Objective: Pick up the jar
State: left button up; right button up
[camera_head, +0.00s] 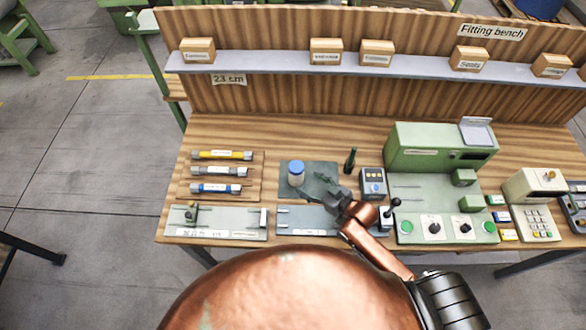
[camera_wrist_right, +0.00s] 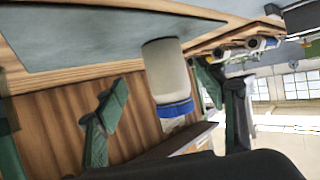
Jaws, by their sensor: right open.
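The jar (camera_head: 296,173) is a small pale cylinder with a blue lid. It stands upright on a dark grey-green mat (camera_head: 293,192) on the bench. My right gripper (camera_head: 325,180) is just right of the jar in the head view, low over the mat and apart from it. In the right wrist view the jar (camera_wrist_right: 167,72) appears upside down between the two green fingers, which are spread wide with nothing held. Whether the jar is within the fingers' reach is hard to tell. My left gripper is out of view.
A dark green bottle (camera_head: 350,160) and a small control box (camera_head: 373,183) stand right of the mat. A green machine (camera_head: 440,148) is farther right. Coloured tubes (camera_head: 221,155) lie on a rack at left. A shelf (camera_head: 280,63) with small boxes runs behind.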

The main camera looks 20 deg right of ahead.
aim_at(302, 179)
jog(key=shift+w+a, duration=0.15)
jog(key=shift+w, duration=0.3)
jog(key=shift+w+a, duration=0.2)
jog(key=shift+a, duration=0.05)
jog(key=x, duration=0.3)
jog(key=shift+a+r+p, duration=0.15)
jog(key=shift+a+p, duration=0.1)
jog(key=shift+p, duration=0.1)
jog(key=shift+x, duration=1.2)
jog(key=shift+w+a, duration=0.3)
jog(key=shift+w, duration=0.05)
jog(key=shift+f, duration=0.25)
jog(key=c, duration=0.9)
jog(key=shift+r, duration=0.1)
jog(key=c, duration=0.7)
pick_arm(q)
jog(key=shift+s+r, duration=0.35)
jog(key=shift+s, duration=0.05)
